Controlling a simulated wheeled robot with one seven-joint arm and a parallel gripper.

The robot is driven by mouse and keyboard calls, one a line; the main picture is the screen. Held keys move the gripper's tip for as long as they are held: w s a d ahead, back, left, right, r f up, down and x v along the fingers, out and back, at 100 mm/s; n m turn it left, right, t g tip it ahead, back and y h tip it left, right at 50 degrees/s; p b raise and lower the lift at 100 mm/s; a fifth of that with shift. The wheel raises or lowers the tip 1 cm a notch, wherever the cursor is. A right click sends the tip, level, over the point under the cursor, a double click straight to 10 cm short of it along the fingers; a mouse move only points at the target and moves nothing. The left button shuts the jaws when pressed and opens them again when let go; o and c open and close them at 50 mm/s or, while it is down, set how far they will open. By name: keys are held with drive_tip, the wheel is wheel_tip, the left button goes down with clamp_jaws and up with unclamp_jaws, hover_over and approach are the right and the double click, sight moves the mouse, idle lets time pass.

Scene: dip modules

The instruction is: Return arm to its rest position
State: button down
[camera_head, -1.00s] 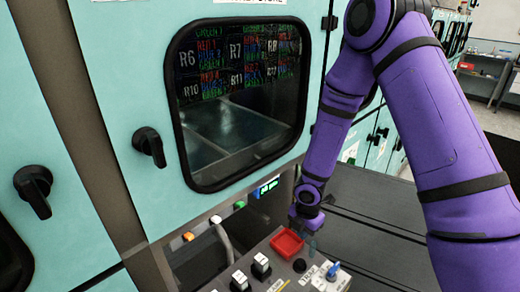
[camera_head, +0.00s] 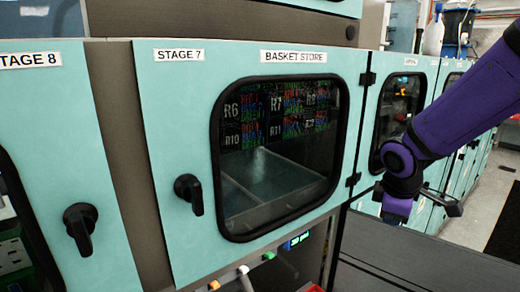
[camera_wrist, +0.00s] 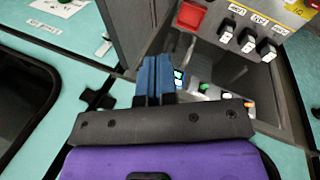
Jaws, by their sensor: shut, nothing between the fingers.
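My purple arm (camera_head: 460,100) reaches in from the right in the head view, in front of the teal cabinets. My gripper (camera_head: 397,210) points down at the arm's end, right of the Basket Store door. In the wrist view its blue fingers (camera_wrist: 155,72) are together and hold nothing. They appear apart from the cabinet and the control panel.
The Basket Store door (camera_head: 165,130) is shut, with a black latch handle (camera_head: 188,193). A Stage 8 door (camera_head: 50,120) is to its left. A dark surface (camera_head: 420,262) lies below the arm.

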drive_tip(key=s+r+m+t+y, duration=0.1)
drive_tip(key=s+r+m, duration=0.5)
drive_tip(key=s, duration=0.3)
drive_tip(key=s+d+r+m+t+y, duration=0.1)
drive_tip(key=s+r+m, duration=0.4)
drive_tip(key=s+r, duration=0.3)
drive_tip(key=shift+s+r+m, duration=0.2)
drive_tip(key=shift+s+m, duration=0.2)
drive_tip(key=shift+s, duration=0.55)
